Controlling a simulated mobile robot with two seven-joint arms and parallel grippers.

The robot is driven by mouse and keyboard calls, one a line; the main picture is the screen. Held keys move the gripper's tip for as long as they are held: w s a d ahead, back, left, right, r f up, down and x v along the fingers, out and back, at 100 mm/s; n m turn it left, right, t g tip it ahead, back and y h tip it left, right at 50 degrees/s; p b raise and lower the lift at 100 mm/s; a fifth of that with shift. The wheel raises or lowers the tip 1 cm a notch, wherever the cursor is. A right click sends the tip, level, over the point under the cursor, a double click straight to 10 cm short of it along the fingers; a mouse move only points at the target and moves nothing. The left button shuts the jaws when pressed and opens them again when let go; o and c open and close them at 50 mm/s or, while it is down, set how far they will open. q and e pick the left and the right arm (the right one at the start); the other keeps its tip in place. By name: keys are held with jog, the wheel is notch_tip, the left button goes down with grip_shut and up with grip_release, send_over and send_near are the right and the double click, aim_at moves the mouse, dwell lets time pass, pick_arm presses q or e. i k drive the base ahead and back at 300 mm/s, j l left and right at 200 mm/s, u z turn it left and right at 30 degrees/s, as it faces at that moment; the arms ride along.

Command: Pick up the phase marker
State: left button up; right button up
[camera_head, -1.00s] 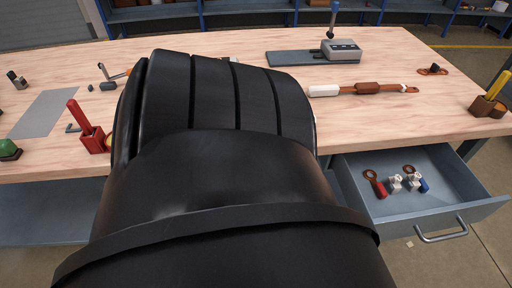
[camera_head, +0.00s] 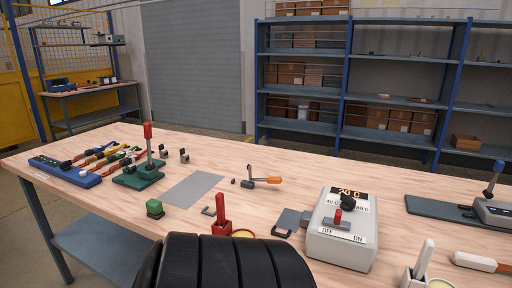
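Two upright sticks, which look like markers, stand in small holders near the front edge of the table. A red marker (camera_head: 221,207) stands in a red holder, with a yellowish round pad beside it. A white marker (camera_head: 425,259) stands in a white holder at the lower right, partly cut off by the frame edge. I cannot tell which one is the phase marker. A black rounded part of my own body fills the bottom middle and hides part of the table edge. Neither gripper shows.
A grey switch box (camera_head: 343,230) with a red lever stands right of the red marker.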

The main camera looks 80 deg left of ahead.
aim_at(129, 155)
jog(key=u, duration=3.4)
jog(key=i+l+u, duration=0.45)
jog(key=l, duration=0.3)
jog(key=i, duration=0.1)
